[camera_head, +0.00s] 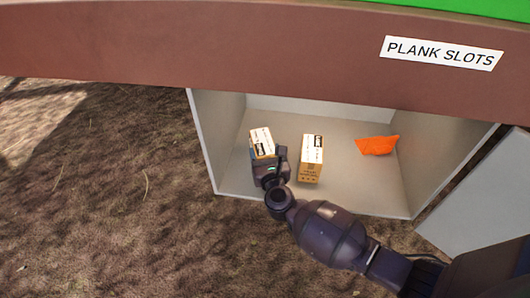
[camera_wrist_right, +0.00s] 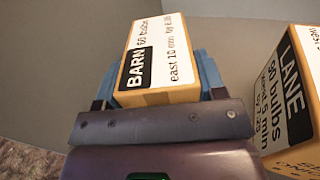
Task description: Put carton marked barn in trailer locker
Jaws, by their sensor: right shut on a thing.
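The carton marked barn (camera_wrist_right: 160,62) is held between the blue fingers of my right gripper (camera_wrist_right: 158,82), with its label facing up in the right wrist view. In the head view this carton (camera_head: 262,143) is inside the open trailer locker (camera_head: 340,199), near its left wall. My right gripper (camera_head: 270,168) reaches in over the front edge and is shut on the carton. I cannot tell whether the carton touches the locker floor. My left gripper is not in view.
A carton marked lane (camera_wrist_right: 291,92) stands just right of the held one, also in the head view (camera_head: 311,158). An orange object (camera_head: 377,146) lies further right in the locker. The locker door (camera_head: 480,195) is open at right. A beam labelled "PLANK SLOTS" (camera_head: 441,53) overhangs the locker.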

